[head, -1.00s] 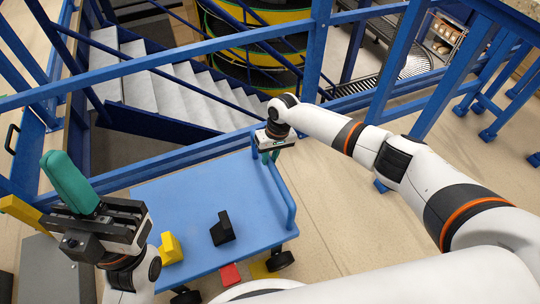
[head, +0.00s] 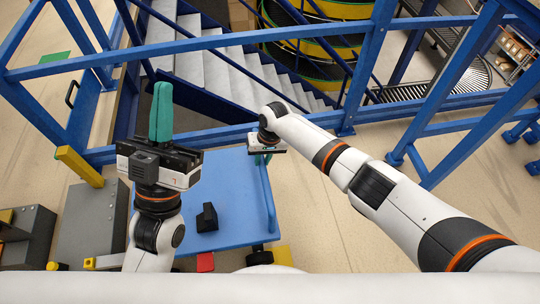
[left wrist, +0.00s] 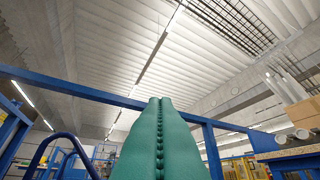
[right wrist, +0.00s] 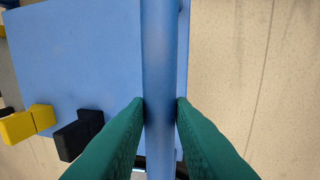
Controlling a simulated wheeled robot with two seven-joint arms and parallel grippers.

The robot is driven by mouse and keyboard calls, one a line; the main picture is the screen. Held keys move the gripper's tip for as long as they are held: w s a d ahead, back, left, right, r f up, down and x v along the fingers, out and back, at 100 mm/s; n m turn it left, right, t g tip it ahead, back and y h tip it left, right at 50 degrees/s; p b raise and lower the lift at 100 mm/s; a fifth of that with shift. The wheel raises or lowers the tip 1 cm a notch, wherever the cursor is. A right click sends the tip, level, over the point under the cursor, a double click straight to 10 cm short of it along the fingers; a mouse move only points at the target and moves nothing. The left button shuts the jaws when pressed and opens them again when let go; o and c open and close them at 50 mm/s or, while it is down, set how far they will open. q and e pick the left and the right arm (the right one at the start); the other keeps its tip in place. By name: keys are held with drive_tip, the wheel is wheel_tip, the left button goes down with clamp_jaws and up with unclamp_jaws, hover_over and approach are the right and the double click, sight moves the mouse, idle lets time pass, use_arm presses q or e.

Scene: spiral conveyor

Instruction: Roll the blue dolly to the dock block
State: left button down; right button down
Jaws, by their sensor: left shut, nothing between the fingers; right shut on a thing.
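The blue dolly (head: 235,190) stands on the floor in front of the stair railing. Its tubular handle (right wrist: 159,60) runs along its right side. My right gripper (right wrist: 160,104) is shut on that handle, one finger on each side; it also shows at the handle in the head view (head: 265,157). My left gripper (head: 161,86) is shut and empty, pointing up, left of the dolly. It fills the middle of the left wrist view (left wrist: 160,100). A grey block (head: 92,222), perhaps the dock block, stands left of my left arm. The dolly's left edge is hidden behind that arm.
A yellow post (head: 80,166) stands behind the grey block. Blue railing (head: 225,135) and stairs (head: 215,75) close off the back. The floor at right (head: 315,215) is clear.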

drive_tip(key=shift+s+a, duration=0.1)
drive_tip(key=shift+a, duration=0.2)
drive_tip(key=c, duration=1.3)
unclamp_jaws()
use_arm(q)
drive_tip(key=shift+a, duration=0.1)
use_arm(e)
drive_tip(key=shift+o, duration=0.2)
drive_tip(key=shift+r, duration=0.1)
drive_tip(key=r+p, duration=0.2)
drive_tip(key=shift+d+r, duration=0.35)
drive_tip(key=shift+r, duration=0.05)
use_arm(q)
drive_tip(key=w+f+g+y+p, duration=0.1)
drive_tip(key=w+f+g+y, duration=0.2)
drive_tip(key=w+f+g, duration=0.35)
use_arm(e)
drive_tip(key=shift+d+r, duration=0.2)
drive_tip(key=shift+r, duration=1.05)
use_arm(q)
drive_tip(key=s+a+f+g+y+p, duration=0.2)
drive_tip(key=f+g, duration=0.6)
drive_tip(key=f, duration=0.4)
drive_tip(key=shift+s+a+f+n+g+y+p, duration=0.25)
drive_tip(key=shift+s+n+g+y+p, duration=0.15)
drive_tip(key=shift+s, duration=0.8)
use_arm(e)
wheel_tip(320, 180, up, 6)
drive_tip(key=d, duration=0.1)
drive_tip(key=shift+w, duration=0.25)
